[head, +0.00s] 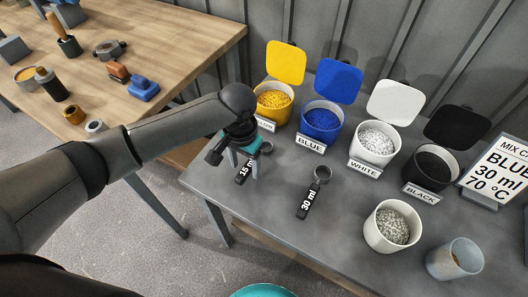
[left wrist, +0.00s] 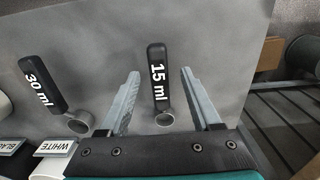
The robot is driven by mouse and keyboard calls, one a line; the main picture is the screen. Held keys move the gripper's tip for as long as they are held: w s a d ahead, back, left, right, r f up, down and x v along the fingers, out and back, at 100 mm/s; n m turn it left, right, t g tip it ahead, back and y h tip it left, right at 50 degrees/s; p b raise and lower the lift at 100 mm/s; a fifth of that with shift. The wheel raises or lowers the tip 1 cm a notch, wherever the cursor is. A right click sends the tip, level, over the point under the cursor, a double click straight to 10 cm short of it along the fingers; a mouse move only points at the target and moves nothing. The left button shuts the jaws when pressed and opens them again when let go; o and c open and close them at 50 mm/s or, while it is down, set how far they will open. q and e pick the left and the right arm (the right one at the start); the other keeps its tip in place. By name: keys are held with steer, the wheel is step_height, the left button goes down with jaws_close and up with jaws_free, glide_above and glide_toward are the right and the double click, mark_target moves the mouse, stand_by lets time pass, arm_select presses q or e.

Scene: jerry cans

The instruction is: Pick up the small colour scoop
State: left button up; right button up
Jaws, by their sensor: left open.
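The small colour scoop, marked 15 ml (head: 241,176), lies on the grey table with its dark handle toward the front and its round bowl (head: 267,148) behind. My left gripper (head: 243,170) is above it, pointing down and partly covering it in the head view. In the left wrist view the scoop (left wrist: 157,80) appears between the two open fingers (left wrist: 160,71), with space on both sides; no contact shows. The larger 30 ml scoop (head: 309,200) lies to its right in the head view; it also shows in the left wrist view (left wrist: 42,84). My right gripper is out of view.
Open bins of yellow (head: 273,107), blue (head: 321,122), white (head: 375,144) and black (head: 431,168) granules line the back. A pail of grey granules (head: 391,227), a clear cup (head: 455,260) and a sign (head: 500,170) stand right. A wooden table (head: 165,50) is back left.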

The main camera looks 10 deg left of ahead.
mark_target(246, 169)
arm_select(q)
step_height(246, 169, down, 3)
steer(key=shift+b, duration=0.35)
steer(key=shift+r, duration=0.1)
jaws_close()
stand_by(0.3)
